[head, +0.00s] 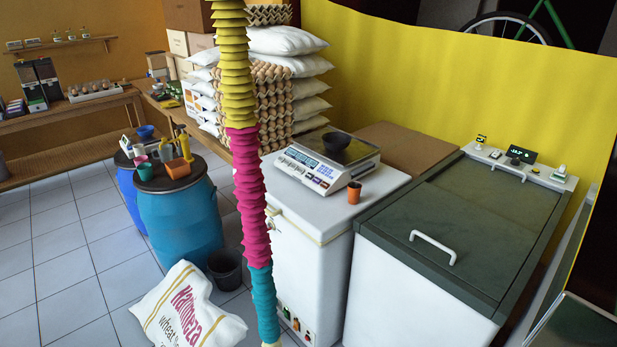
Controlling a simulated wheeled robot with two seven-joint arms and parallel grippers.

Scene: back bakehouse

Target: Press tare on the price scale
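The price scale (318,172) stands on top of a white chest freezer (311,252) right of the middle in the head view. It has a white body and a keypad panel with blue and white keys facing the front left. A dark bowl (336,142) sits on its metal plate. The tare key is too small to tell apart. Neither of my grippers is clearly in view.
An orange cup (354,192) stands beside the scale. A yellow, pink and teal pleated column (246,170) hangs in front, left of the scale. A dark-lidded freezer (460,235) is at right. A flour sack (188,310) and a black bucket (225,270) are on the floor.

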